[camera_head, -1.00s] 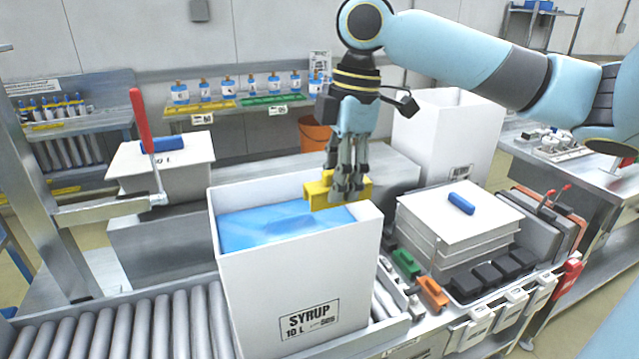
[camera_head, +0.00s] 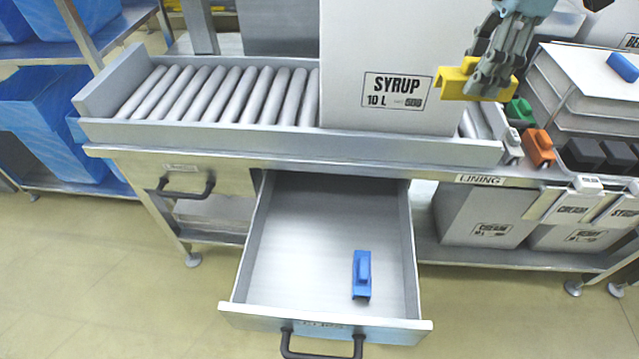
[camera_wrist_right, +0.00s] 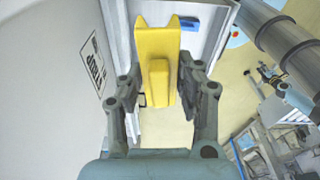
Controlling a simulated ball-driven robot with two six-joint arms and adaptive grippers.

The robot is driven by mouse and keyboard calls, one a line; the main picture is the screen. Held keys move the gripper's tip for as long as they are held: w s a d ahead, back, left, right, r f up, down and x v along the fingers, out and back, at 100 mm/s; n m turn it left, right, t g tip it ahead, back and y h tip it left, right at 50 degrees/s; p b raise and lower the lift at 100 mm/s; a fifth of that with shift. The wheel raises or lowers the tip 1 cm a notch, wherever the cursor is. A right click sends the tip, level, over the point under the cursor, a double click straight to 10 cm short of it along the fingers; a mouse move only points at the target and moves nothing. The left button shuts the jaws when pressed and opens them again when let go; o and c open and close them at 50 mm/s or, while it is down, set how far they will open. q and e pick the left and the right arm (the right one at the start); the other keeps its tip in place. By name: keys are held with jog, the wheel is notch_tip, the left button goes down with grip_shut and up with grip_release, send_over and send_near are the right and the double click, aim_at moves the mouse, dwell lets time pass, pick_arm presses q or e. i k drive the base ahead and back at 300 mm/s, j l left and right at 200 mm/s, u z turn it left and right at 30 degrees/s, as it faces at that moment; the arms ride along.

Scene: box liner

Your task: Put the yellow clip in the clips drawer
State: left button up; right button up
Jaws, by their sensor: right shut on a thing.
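My right gripper (camera_head: 488,68) is shut on the yellow clip (camera_head: 455,82) and holds it in the air in front of the right side of the SYRUP box. In the right wrist view the yellow clip (camera_wrist_right: 158,45) sits between the two fingers of the gripper (camera_wrist_right: 160,95). An open drawer (camera_head: 285,240) is pulled out below the bench, and its front label is too small to read surely. A blue clip (camera_head: 362,275) lies inside it toward the right front. The left gripper is not in view.
The white SYRUP box (camera_head: 385,45) stands on the roller conveyor (camera_head: 215,95) above the drawer. Green (camera_head: 520,110) and orange (camera_head: 540,147) clips sit on the bench at right. A closed drawer (camera_head: 185,180) is left of the open one. Floor in front is clear.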

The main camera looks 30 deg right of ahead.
aim_at(290, 270)
jog(key=k+l+u, duration=0.15)
jog(key=u, duration=0.2)
jog(key=k+u, duration=0.25)
jog(key=u, duration=0.15)
jog(key=k+u, duration=0.35)
jog(key=k, duration=0.25)
